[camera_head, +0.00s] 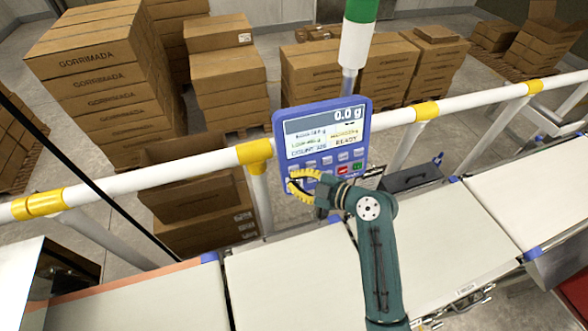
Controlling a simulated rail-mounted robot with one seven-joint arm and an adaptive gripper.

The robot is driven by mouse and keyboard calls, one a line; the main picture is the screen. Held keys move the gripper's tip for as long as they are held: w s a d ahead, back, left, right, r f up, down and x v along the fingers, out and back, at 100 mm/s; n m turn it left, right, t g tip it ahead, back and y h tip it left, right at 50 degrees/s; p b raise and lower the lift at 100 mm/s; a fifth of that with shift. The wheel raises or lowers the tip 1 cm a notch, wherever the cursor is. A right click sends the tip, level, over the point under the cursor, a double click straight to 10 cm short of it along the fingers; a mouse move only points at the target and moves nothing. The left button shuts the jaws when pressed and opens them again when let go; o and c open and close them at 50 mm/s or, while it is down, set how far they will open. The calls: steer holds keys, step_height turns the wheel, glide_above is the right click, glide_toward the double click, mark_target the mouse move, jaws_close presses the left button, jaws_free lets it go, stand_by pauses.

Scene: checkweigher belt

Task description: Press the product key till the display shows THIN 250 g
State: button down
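The blue control panel (278,125) is mounted by the white rail with its face toward me. Its display (322,132) shows 0.0 g in large figures and READY at lower right. Smaller lines stand at its left and a yellow-highlighted field at its right; I cannot read them surely, and I cannot make out THIN 250 g. Below are rows of small keys (327,160), with a red key (342,170) and a green key (357,166). My gripper (306,187) is at the panel's lower left and hides some lower keys. I cannot tell whether it touches one or how its fingers stand.
A white rail with yellow joints (254,151) runs behind the belts. Pale belt sections (280,285) lie in front, under my arm. A dark box (412,178) is right of the panel. A green and white post (356,40) rises behind it. Stacked cartons (95,75) stand beyond.

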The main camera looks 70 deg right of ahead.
steer(key=s+a+r+p, duration=0.1)
steer(key=s+a, duration=0.3)
steer(key=shift+a+r, duration=0.15)
steer(key=shift+r, duration=0.15)
steer(key=shift+w, duration=0.15)
stand_by(0.6)
